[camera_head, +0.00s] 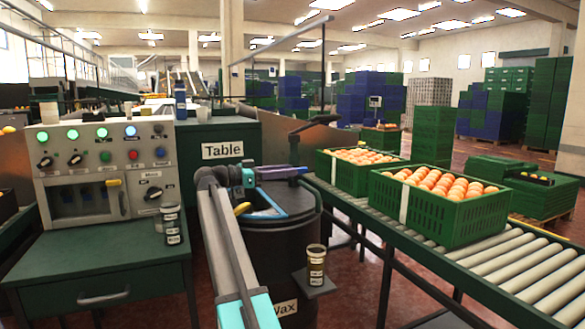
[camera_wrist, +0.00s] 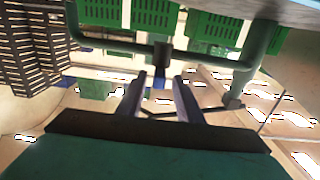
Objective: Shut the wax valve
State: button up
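The dark round drum labelled Wax (camera_head: 288,250) stands in the middle of the head view, partly hidden by my arm. A small yellow part (camera_head: 242,208) shows beside my arm near the drum's top, next to a blue-edged piece (camera_head: 272,210). I cannot tell whether the yellow part is the wax valve's handle, nor how the valve is set. My gripper (camera_head: 298,178) is above the drum, pointing right.
A control panel (camera_head: 108,165) with lit buttons and knobs stands on a green cabinet (camera_head: 95,260) at left. A roller conveyor (camera_head: 490,262) at right carries crates of oranges (camera_head: 455,215). A labelled jar (camera_head: 316,262) sits on a ledge beside the drum.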

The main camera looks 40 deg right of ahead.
jog(key=p+v, duration=0.3)
jog(key=v, duration=0.6)
jog(key=shift+w+a, duration=0.2)
jog(key=shift+a, duration=0.15)
jog(key=shift+r, duration=0.15)
